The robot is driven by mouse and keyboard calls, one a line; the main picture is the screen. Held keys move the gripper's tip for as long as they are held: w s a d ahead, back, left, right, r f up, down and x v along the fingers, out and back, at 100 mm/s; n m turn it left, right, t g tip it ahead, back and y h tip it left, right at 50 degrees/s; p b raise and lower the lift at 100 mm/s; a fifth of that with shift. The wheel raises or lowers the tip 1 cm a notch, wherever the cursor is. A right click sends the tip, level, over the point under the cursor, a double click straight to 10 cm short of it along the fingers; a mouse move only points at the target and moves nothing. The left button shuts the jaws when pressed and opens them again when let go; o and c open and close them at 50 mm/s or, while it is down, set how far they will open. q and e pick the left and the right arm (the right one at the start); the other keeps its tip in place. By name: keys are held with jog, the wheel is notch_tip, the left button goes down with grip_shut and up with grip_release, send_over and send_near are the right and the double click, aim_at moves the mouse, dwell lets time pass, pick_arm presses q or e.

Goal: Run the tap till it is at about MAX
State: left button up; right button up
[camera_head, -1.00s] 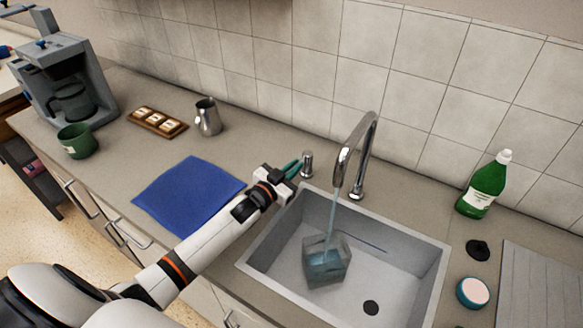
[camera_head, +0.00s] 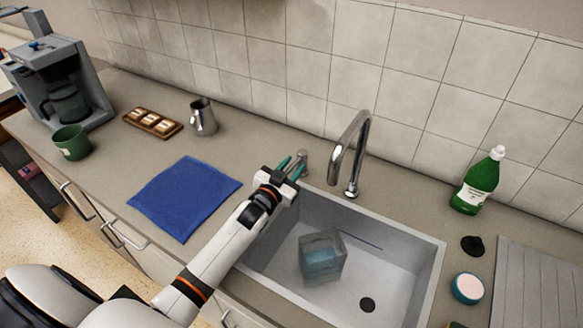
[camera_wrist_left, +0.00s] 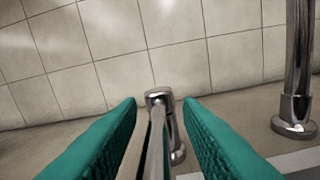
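The chrome tap spout (camera_head: 352,140) arches over the grey sink (camera_head: 405,235), and no water stream shows under it. A clear box-shaped container (camera_head: 322,258) stands in the sink, partly filled with bluish water. I cannot make out a MAX mark on it. The tap's handle (camera_head: 303,161) stands left of the spout. My left gripper (camera_head: 292,163) is at the handle. In the left wrist view its green fingers (camera_wrist_left: 160,135) are apart, with the chrome handle (camera_wrist_left: 158,98) and its lever between them, and gaps show on both sides. My right gripper is not in view.
A green bottle (camera_head: 478,182), a black stopper (camera_head: 472,245) and a round tub (camera_head: 468,288) stand right of the sink. A blue cloth (camera_head: 185,195), metal jug (camera_head: 203,117), wooden tray (camera_head: 130,115), green mug (camera_head: 71,142) and coffee machine (camera_head: 90,85) are to the left.

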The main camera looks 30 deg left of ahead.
pick_arm(q)
jog(key=shift+s+f, duration=0.1)
jog(key=shift+s, duration=0.25)
jog(key=s, duration=0.3)
jog(key=s+b, duration=0.1)
jog(key=s, duration=0.6)
jog(key=shift+a+b, duration=0.3)
jog(key=shift+b, duration=0.1)
jog(key=shift+s, duration=0.7)
